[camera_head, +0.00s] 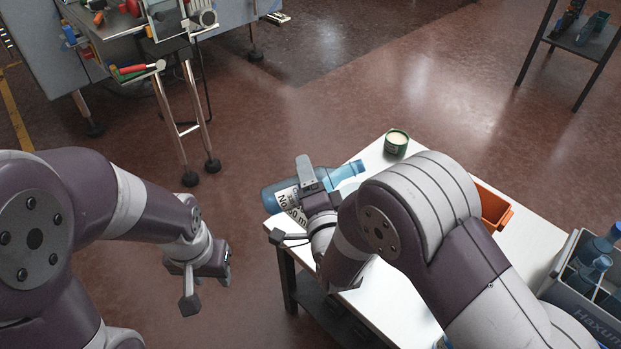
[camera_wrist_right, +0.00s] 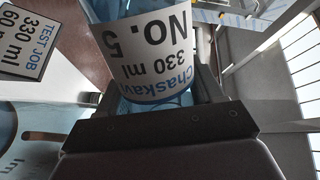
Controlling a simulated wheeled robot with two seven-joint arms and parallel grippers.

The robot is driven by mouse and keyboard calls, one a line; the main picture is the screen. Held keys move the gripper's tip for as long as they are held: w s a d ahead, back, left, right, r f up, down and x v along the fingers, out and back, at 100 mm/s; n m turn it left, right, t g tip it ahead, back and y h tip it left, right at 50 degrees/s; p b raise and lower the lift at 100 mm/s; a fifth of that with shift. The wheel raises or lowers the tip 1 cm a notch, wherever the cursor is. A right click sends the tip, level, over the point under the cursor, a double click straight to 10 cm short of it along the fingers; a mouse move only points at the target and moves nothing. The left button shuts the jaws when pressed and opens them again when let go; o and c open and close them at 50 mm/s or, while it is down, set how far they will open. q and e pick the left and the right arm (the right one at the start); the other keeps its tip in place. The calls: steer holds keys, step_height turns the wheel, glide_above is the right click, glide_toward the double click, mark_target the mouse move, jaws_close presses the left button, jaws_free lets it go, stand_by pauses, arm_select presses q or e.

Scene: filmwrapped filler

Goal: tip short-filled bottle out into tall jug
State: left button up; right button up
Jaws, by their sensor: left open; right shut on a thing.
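The blue bottle (camera_head: 277,194), with a white label, is in my right gripper (camera_head: 318,188) above the far left end of the white table. It lies nearly on its side, its neck pointing right and slightly up in the head view. The right wrist view shows its label (camera_wrist_right: 145,55), reading "Chaskavi 330 ml No. 5", between the fingers. A pale bluish shape (camera_head: 346,186) below the neck may be the tall jug; it is mostly hidden by my right arm. My left gripper (camera_head: 208,282) is open and empty, left of the table over the floor.
A green tin (camera_head: 396,143) stands at the table's far edge. An orange bin (camera_head: 494,208) is right of my arm. A grey crate (camera_head: 584,313) with blue bottles stands at the right. A card reading "TEST JOB 330 ml" (camera_wrist_right: 30,42) shows in the right wrist view.

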steer(key=shift+f+m+b, duration=1.6)
steer(key=shift+m+b, duration=0.3)
steer(key=shift+b, duration=0.85)
steer(key=shift+d+r+m+b, duration=0.1)
steer(key=shift+r+m+b, duration=0.25)
steer(key=shift+m, duration=0.25)
steer(key=shift+d+r+m, duration=0.15)
steer(key=shift+r+m, duration=0.25)
steer(key=shift+m, duration=0.2)
